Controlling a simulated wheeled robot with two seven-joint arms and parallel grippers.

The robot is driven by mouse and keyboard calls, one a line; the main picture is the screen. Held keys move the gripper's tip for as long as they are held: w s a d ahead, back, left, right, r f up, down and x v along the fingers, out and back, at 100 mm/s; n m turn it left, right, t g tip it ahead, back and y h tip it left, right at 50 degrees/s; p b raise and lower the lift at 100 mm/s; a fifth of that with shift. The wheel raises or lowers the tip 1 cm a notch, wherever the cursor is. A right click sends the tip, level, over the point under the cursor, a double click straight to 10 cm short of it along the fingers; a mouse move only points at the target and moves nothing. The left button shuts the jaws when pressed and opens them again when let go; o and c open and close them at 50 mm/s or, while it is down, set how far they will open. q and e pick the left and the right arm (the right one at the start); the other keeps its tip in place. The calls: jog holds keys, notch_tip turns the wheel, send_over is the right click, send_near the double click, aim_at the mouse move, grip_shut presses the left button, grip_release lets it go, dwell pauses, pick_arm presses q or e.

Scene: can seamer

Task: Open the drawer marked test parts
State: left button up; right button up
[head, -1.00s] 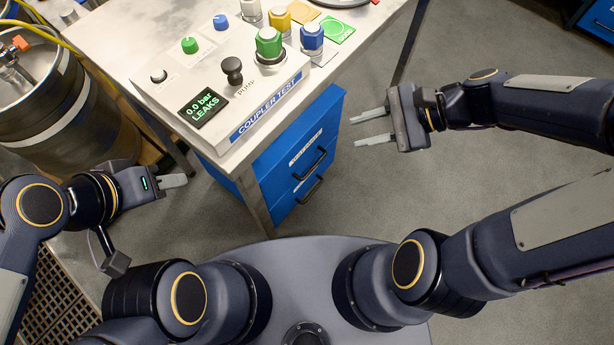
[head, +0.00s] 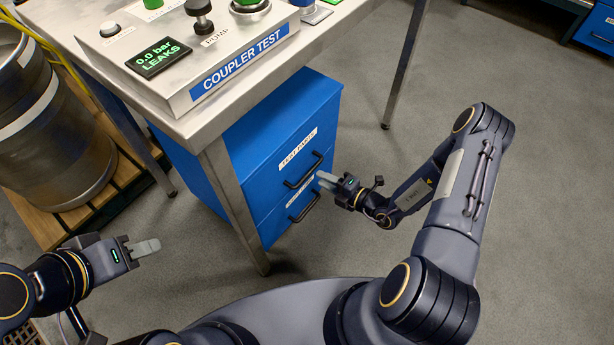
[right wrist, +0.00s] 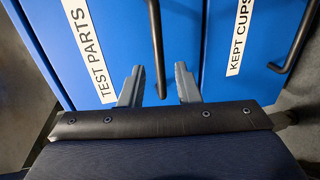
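The blue drawer marked test parts (head: 262,165) is the upper drawer of the cabinet under the table. It looks closed. Its black bar handle (head: 305,171) sits below the label. In the right wrist view the TEST PARTS label (right wrist: 88,50) and the handle (right wrist: 156,50) show up close. My right gripper (head: 326,179) is just in front of the handle. In the right wrist view its fingers (right wrist: 159,85) are apart, with the handle's end between them; I cannot tell whether they touch it. My left gripper (head: 145,248) is away at the lower left; its finger gap is hidden.
Below is a second drawer marked KEPT CUPS (right wrist: 240,35), with its own handle (head: 304,206). The coupler test panel (head: 190,65) stands on the table above. A table leg (head: 232,205) stands left of the drawer fronts. A keg (head: 55,125) is at the left. Floor to the right is clear.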

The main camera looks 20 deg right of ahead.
aim_at(309, 172)
jog(key=b+x, duration=0.1)
jog(key=x, duration=0.5)
jog(key=shift+w+a, duration=0.15)
jog(key=shift+a, duration=0.05)
jog(key=shift+c, duration=0.2)
grip_shut()
jog(key=shift+r, duration=0.1)
